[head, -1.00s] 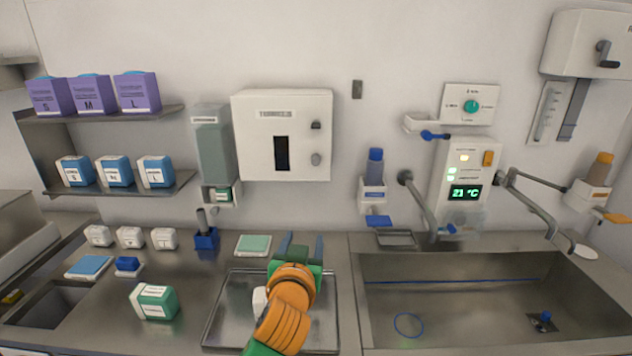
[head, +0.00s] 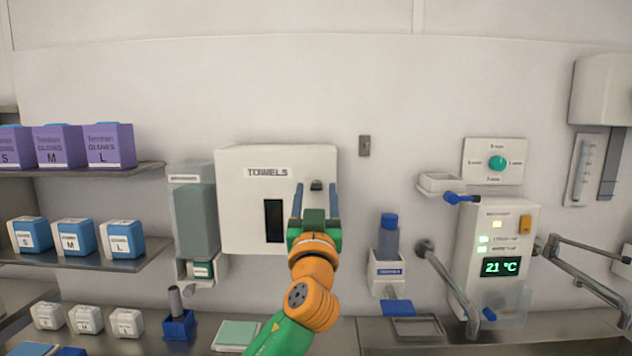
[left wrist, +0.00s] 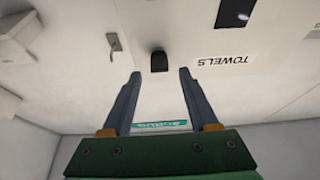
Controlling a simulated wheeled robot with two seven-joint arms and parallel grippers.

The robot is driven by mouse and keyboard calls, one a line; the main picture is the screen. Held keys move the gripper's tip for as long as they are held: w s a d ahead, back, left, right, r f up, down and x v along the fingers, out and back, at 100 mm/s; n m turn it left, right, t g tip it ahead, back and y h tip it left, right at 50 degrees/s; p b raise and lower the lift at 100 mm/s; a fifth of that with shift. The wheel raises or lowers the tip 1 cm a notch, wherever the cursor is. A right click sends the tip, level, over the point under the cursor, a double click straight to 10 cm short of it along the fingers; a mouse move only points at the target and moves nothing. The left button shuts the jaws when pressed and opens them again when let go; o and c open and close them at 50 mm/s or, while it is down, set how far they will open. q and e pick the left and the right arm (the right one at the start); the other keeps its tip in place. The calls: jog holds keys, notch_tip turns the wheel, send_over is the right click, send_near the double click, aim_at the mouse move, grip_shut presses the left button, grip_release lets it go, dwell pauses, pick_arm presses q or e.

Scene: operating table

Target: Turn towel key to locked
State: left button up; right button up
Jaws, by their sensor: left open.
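The white towel dispenser (head: 236,215), marked TOWELS, hangs on the wall in the head view. A small dark key-like piece (head: 316,185) sits on the right of its front, near the label's height. My left gripper (head: 315,193) is open in front of it, fingers pointing up in the picture on either side of the piece. In the left wrist view, turned upside down, the dark piece (left wrist: 159,61) shows just beyond and between the open fingertips (left wrist: 160,74). I cannot tell any touch. The dispenser's lower right front is hidden behind my gripper. My right gripper is not in view.
A soap dispenser (head: 195,225) hangs close left of the towel dispenser. A small wall plate (head: 364,146) and a blue-capped bottle (head: 388,238) are to the right. Shelves with glove boxes (head: 108,146) stand at the left. The wall above is clear.

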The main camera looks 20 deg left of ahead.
pick_arm(q)
jog(key=shift+w+a+f, duration=0.1)
jog(key=shift+w+a, duration=0.1)
jog(key=shift+w, duration=0.45)
jog(key=shift+w+a+f, duration=0.1)
jog(key=shift+w+a, duration=0.05)
jog(key=shift+w, duration=0.45)
jog(key=shift+s, duration=0.15)
jog(key=shift+c, duration=0.2)
jog(key=shift+s+d+r, duration=0.1)
jog(key=shift+s+r, duration=0.05)
jog(key=c, duration=0.4)
grip_shut()
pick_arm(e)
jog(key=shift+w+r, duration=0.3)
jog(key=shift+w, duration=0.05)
